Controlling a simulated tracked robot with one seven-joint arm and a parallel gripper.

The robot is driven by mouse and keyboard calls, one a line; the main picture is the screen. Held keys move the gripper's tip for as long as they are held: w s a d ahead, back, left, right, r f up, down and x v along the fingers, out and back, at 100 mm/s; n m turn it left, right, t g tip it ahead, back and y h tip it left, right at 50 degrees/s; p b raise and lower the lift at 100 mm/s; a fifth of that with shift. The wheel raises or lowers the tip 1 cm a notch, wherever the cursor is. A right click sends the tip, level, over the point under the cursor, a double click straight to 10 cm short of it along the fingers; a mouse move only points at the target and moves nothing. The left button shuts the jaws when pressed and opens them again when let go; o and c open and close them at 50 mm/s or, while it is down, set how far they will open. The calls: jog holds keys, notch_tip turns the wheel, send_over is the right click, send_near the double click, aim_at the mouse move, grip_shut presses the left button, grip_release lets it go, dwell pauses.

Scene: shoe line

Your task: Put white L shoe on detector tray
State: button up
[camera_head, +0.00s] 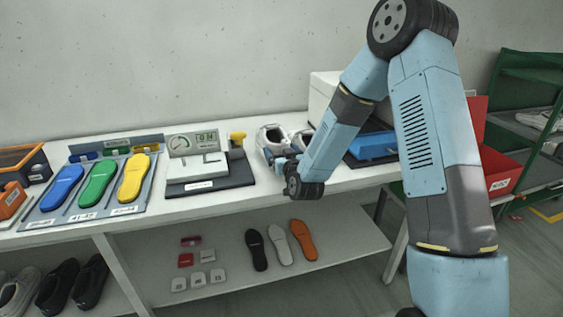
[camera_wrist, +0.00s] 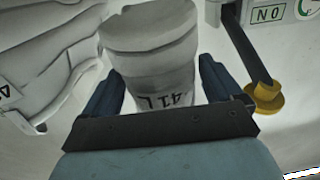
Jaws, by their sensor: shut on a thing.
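A white shoe marked "41 L" (camera_wrist: 152,62) sits between the two blue fingers of my gripper (camera_wrist: 160,92), heel end toward the palm. In the head view this looks like the left white shoe (camera_head: 270,136), partly behind my gripper (camera_head: 285,163). Whether its sole touches the table I cannot tell. A second white shoe (camera_wrist: 45,60) lies beside it; in the head view it (camera_head: 301,138) is mostly hidden by my arm. The detector, with a dial and a number display (camera_head: 194,142), stands left of the shoes; its flat pale tray (camera_head: 197,168) looks empty.
A yellow knob (camera_head: 237,137) stands at the detector's right edge, close to the held shoe. Blue, green and yellow insoles lie on a grey board (camera_head: 50,215) at left. A blue item (camera_head: 373,145) and a red bin (camera_head: 499,168) are at right. Insoles lie on the lower shelf (camera_head: 340,240).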

jog(key=shift+f, duration=1.9)
jog(key=o, duration=1)
jog(key=shift+f, duration=0.1)
